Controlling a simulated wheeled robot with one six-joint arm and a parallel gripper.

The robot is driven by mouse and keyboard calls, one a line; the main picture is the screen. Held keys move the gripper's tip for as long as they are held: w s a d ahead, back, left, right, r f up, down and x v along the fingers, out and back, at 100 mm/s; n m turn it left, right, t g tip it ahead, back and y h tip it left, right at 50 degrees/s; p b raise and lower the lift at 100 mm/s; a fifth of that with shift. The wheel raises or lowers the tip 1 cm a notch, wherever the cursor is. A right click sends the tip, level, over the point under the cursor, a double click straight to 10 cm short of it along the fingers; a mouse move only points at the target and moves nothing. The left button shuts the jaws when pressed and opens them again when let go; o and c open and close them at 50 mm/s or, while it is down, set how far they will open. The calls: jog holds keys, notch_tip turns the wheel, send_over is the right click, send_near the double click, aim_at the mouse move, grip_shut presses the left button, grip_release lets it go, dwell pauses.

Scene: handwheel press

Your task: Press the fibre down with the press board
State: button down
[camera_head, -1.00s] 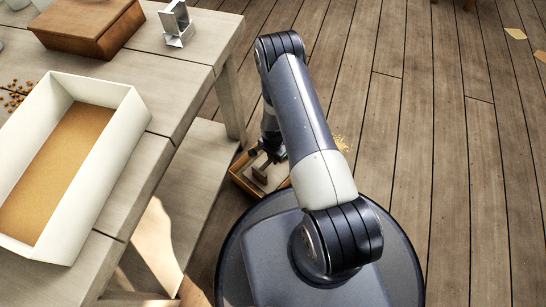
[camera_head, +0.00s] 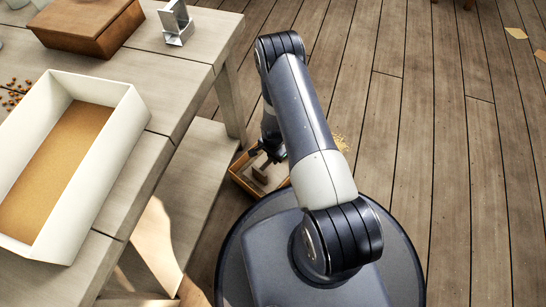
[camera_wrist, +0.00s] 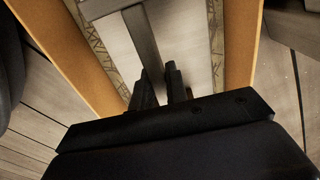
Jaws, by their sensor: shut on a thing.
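The press board (camera_wrist: 188,50) is a pale flat board with a grey-brown bar handle (camera_wrist: 138,35) across its top. It lies inside an open wooden box with orange-brown walls (camera_wrist: 242,40). My gripper (camera_wrist: 160,85) is shut on the handle. A speckled, straw-like strip, which looks like the fibre (camera_wrist: 97,42), shows between the board and the box wall. The rest under the board is hidden. In the head view, my gripper (camera_head: 266,158) reaches down into the box (camera_head: 246,185) on the floor, and my arm hides part of it.
A wooden table (camera_head: 150,165) with a lower bench stands close on the left. It bears a white tray (camera_head: 125,110), a brown wooden box (camera_head: 85,25) and a metal bracket (camera_head: 177,22). Loose yellowish bits (camera_head: 341,144) lie on the floor.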

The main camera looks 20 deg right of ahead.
notch_tip(320, 180, up, 11)
jog(key=p, duration=0.6)
jog(key=shift+r+p, duration=0.2)
jog(key=shift+p, duration=0.2)
dwell(0.4)
